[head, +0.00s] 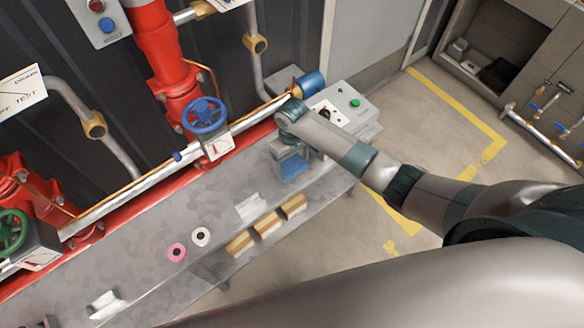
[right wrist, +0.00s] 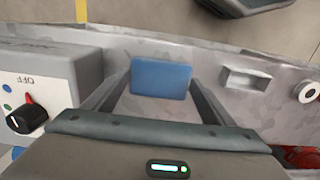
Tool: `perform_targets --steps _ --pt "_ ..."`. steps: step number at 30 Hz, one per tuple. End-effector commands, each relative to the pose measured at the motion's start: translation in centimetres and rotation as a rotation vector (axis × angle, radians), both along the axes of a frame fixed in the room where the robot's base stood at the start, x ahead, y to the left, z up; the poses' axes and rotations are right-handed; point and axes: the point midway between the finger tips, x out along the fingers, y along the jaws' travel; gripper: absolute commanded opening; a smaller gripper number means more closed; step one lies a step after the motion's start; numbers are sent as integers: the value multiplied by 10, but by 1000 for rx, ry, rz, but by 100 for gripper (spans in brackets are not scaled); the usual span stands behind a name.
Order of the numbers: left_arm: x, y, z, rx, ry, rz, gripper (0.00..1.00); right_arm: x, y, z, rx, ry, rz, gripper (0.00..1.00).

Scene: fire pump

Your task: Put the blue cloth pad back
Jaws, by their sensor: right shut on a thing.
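The blue cloth pad (head: 293,170) is at the right end of the grey bench, beside the control box. My right gripper (head: 290,155) points down over it and is shut on it. In the right wrist view the blue pad (right wrist: 160,79) sits between the two fingers (right wrist: 158,95), one on each side. I cannot tell whether the pad's underside touches the bench. My left gripper is not in view.
The control box (head: 343,107) stands right of the gripper. Red pipes and a blue handwheel (head: 204,115) run behind.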

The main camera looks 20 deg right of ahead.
Motion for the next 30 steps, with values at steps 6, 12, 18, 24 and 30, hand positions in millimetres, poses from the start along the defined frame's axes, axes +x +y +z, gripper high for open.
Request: perform_targets --steps 6,12,18,24,30 --pt "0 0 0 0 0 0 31 0 0 0 0 0 0 60" --pt "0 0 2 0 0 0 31 0 0 -6 1 1 0 60" --pt "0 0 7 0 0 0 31 -1 0 -29 -2 2 0 60" --pt "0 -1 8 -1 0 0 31 0 0 -40 -1 -1 0 60" --pt "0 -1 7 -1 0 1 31 0 0 -40 0 0 0 82"
